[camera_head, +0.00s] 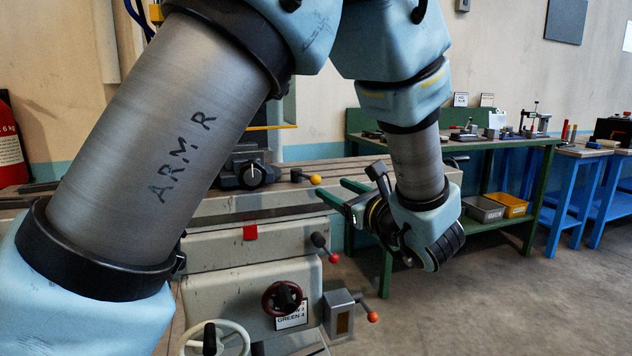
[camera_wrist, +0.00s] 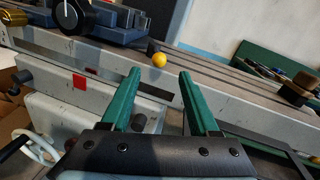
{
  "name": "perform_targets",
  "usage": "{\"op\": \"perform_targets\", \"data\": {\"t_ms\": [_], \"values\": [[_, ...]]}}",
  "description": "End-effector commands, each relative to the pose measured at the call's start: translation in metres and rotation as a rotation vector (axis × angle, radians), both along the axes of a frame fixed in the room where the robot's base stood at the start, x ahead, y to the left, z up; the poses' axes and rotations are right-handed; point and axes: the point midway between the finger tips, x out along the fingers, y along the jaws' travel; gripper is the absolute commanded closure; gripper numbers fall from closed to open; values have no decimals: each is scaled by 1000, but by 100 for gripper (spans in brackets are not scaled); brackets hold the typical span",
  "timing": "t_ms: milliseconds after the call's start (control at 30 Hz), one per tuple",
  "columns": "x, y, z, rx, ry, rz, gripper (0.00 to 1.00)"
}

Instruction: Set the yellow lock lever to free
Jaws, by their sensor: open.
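The yellow lock lever (camera_head: 316,180) shows as a yellow ball knob on a short arm from a dark pivot, at the front edge of the machine table. In the wrist view the yellow knob (camera_wrist: 159,60) appears just beyond and between my fingertips. My gripper (camera_head: 330,187) has two green fingers, spread apart and empty, pointing left toward the knob. The fingers also show in the wrist view (camera_wrist: 160,73). I cannot tell the exact gap between fingertips and knob. The wrist view hides most of the lever's arm.
A red-knobbed lever (camera_head: 319,240) and a dark red handwheel (camera_head: 282,298) sit below on the machine. A dark dial block (camera_head: 252,174) stands on the table. A green bench (camera_head: 470,140) stands behind, right.

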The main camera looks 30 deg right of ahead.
Motion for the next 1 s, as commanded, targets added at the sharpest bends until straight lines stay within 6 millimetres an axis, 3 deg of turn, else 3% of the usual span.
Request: {"op": "perform_targets", "data": {"t_ms": [200, 400, 600, 867, 1000], "values": [[43, 4, 1, 1, 1, 6, 39], [73, 7, 0, -1, 2, 5, 39], [85, 7, 0, -1, 2, 3, 39], [85, 7, 0, -1, 2, 3, 39], [85, 7, 0, -1, 2, 3, 53]]}}
